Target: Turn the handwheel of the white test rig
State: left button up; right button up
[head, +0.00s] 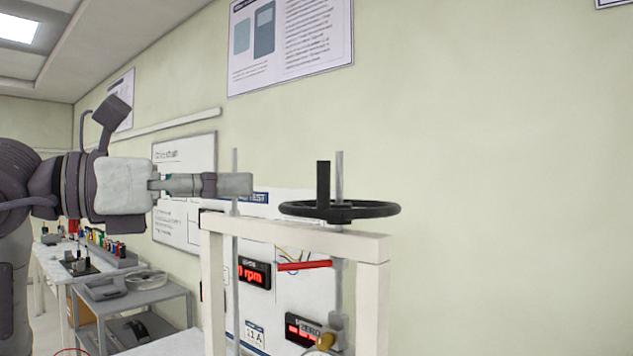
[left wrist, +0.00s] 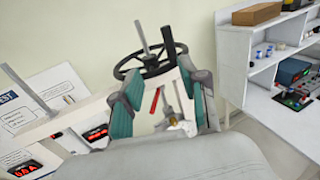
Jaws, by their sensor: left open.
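The handwheel (head: 375,209) is a black ring lying flat on top of the white test rig (head: 372,305), with a black upright handle (head: 323,185) on its left part and a grey rod rising behind it. My left gripper (head: 238,185) is to the left of the wheel, a little above rim height, pointing right, open and apart from it. In the left wrist view the handwheel (left wrist: 125,68) appears beyond and between the open fingers (left wrist: 160,82), with the upright handle (left wrist: 167,40) near its right side. Nothing is between the fingers. My right gripper is not in view.
The rig's panel has red displays (head: 254,272) and a red rod (head: 303,265). A thin grey post (head: 235,270) rises near my left fingertips. A grey cart (head: 150,300) stands at the left. A white shelf (left wrist: 270,45) shows in the wrist view. Space above the wheel is clear.

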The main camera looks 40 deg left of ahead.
aim_at(318, 180)
pick_arm(q)
jog(key=p+x, duration=0.1)
jog(key=x, duration=0.3)
jog(key=d+p+x, duration=0.1)
jog(key=p+x, duration=0.1)
jog(key=x, duration=0.1)
jog(key=p+x, duration=0.1)
jog(key=x, duration=0.3)
jog(key=shift+d+r+p, duration=0.25)
jog(key=shift+d+p, duration=0.1)
jog(key=shift+p, duration=0.05)
jog(key=shift+w+d, duration=0.1)
jog(key=shift+d, duration=0.1)
jog(key=shift+w+f, duration=0.1)
jog(key=shift+w, duration=0.05)
jog(key=shift+c, duration=0.5)
grip_shut()
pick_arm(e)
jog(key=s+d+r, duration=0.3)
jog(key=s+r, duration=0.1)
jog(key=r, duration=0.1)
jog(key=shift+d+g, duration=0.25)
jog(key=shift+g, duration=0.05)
